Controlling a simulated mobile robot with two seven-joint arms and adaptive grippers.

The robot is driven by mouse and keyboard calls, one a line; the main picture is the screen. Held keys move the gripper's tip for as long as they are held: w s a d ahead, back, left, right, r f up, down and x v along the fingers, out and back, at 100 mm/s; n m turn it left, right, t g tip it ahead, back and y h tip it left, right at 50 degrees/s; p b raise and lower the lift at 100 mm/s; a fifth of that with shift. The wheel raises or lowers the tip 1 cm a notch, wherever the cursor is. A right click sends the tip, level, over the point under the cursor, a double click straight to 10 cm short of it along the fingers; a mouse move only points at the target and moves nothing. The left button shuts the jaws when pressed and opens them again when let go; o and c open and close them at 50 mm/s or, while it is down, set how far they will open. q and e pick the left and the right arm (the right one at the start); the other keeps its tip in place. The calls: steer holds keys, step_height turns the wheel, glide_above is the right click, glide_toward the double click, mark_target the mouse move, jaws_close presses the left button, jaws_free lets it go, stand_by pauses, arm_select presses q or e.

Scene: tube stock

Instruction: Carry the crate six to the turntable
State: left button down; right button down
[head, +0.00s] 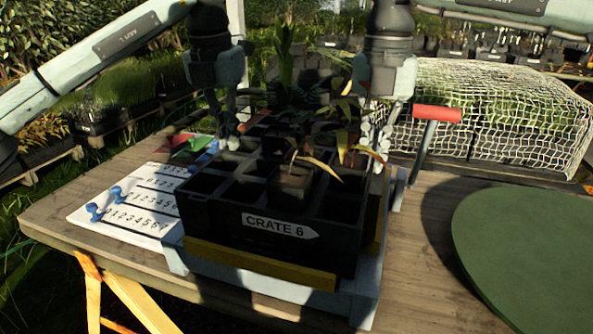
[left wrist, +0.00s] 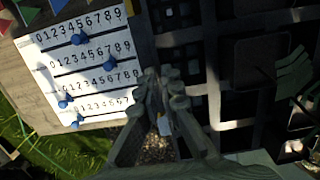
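Crate six (head: 190,215), a dark divided crate with a "CRATE 6" label, is at the middle of the table on or just over a pale blue-grey base; I cannot tell whether it touches. Potted plants stand in some of its cells. My left gripper (head: 228,138) is at the crate's left rim; in the left wrist view its fingertips (left wrist: 165,88) are close together at the crate's edge. My right gripper (head: 376,140) is at the right rim, fingers near together there, partly hidden by leaves. The turntable (head: 535,250) is the green disc at the right, empty.
A white number board (head: 130,212) with blue pegs lies left of the crate. A yellow bar (head: 255,263) runs along the crate's front. A red-topped post (head: 437,114) stands behind right. Bare tabletop (head: 425,225) lies between crate and turntable. Netted plants (head: 500,115) are beyond.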

arm_select(q)
steer(key=shift+r, duration=0.15)
arm_select(e)
steer(key=shift+r, duration=0.1)
